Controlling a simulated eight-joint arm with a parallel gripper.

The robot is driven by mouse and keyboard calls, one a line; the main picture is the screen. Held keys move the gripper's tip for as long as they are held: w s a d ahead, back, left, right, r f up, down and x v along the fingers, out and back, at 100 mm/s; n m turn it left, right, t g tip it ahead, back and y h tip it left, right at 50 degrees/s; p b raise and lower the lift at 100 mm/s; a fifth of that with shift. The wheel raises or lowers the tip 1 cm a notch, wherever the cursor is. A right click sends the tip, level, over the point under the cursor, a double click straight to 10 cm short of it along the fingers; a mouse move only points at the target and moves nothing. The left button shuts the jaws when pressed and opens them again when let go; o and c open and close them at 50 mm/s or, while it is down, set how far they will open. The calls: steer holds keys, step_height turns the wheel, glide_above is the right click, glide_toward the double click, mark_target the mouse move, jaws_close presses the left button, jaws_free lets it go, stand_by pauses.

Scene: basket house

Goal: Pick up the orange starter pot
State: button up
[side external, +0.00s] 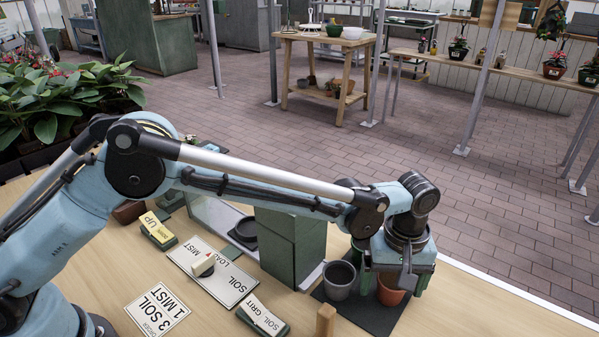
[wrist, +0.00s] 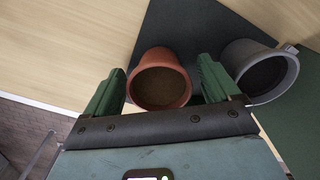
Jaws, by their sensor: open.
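The orange starter pot (side external: 389,291) stands upright on a dark mat (side external: 372,319) at the right end of the table, partly hidden behind my gripper in the side view. In the wrist view the orange pot (wrist: 160,80) lies between the tips of my two green fingers. My gripper (side external: 392,285) points down over it, with a finger on either side. The gripper (wrist: 163,88) is open, with a gap showing beside the pot. I cannot tell whether either finger touches it. The pot's inside looks dark brown.
A grey pot (side external: 340,279) stands close to the left of the orange pot; in the wrist view the grey pot (wrist: 260,72) is just right of my right finger. A green box-shaped machine (side external: 290,245) stands further left. Labelled switches and a dial panel (side external: 213,271) lie on the table.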

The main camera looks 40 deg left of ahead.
steer(key=c, duration=1)
steer(key=shift+c, duration=0.3)
steer(key=shift+r, duration=0.15)
